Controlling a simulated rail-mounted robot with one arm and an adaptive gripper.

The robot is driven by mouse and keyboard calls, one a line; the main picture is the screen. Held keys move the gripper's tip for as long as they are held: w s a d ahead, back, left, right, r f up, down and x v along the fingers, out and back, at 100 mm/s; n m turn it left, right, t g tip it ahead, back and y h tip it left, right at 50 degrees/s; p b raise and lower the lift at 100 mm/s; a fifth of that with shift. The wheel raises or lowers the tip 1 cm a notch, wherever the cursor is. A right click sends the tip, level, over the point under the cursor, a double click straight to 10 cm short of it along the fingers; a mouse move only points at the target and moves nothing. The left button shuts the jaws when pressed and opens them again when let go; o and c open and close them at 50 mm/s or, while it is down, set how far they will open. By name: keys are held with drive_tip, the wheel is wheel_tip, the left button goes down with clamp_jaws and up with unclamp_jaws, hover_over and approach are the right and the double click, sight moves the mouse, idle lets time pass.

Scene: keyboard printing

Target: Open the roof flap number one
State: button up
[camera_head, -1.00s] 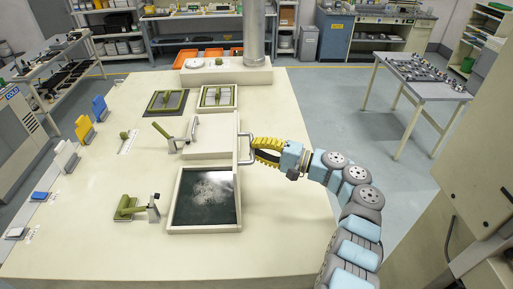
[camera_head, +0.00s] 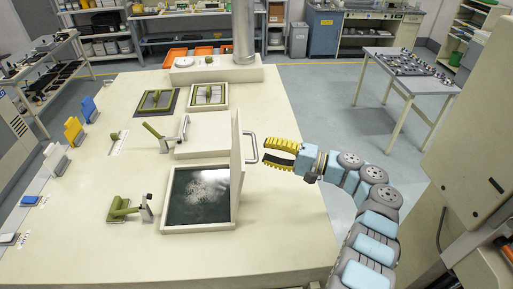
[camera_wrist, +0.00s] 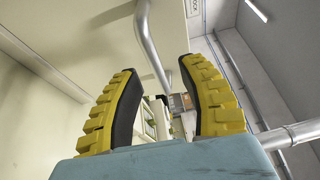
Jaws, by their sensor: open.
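A cream flap (camera_head: 236,165) stands roughly upright, hinged at the right edge of a tray with a dark glassy floor (camera_head: 197,197). I cannot read a number on it. Its metal handle (camera_head: 250,148) sticks out to the right. My gripper (camera_head: 264,152) is open and empty just right of the handle, with a small gap. In the wrist view my gripper (camera_wrist: 158,68) shows two yellow fingers with dark pads spread apart. The handle (camera_wrist: 150,40) is a grey bar ahead of them, and the flap's cream face (camera_wrist: 70,40) fills the left.
A cream block (camera_head: 200,143) sits behind the tray. A metal column (camera_head: 243,35) rises at the rear. The table (camera_head: 90,235) is bare in front.

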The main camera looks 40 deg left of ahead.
drive_tip(key=shift+w+d, duration=0.2)
drive_tip(key=shift+d, duration=0.25)
drive_tip(key=shift+f, duration=0.15)
drive_tip(key=c, duration=0.6)
drive_tip(key=shift+w+d+f+b, duration=0.15)
drive_tip(key=shift+d+f+b, duration=0.05)
drive_tip(key=shift+d+b, duration=0.1)
clamp_jaws()
drive_tip(key=w+d+m+t+y+b, duration=0.1)
drive_tip(key=w+d+m+t+b, duration=0.3)
drive_tip(key=d+t+b, duration=0.4)
drive_tip(key=s+a+p, duration=0.3)
drive_tip(key=a+p, duration=0.3)
drive_tip(key=a, duration=0.5)
drive_tip(key=shift+s+a+g, duration=0.35)
drive_tip(key=shift+g, duration=0.05)
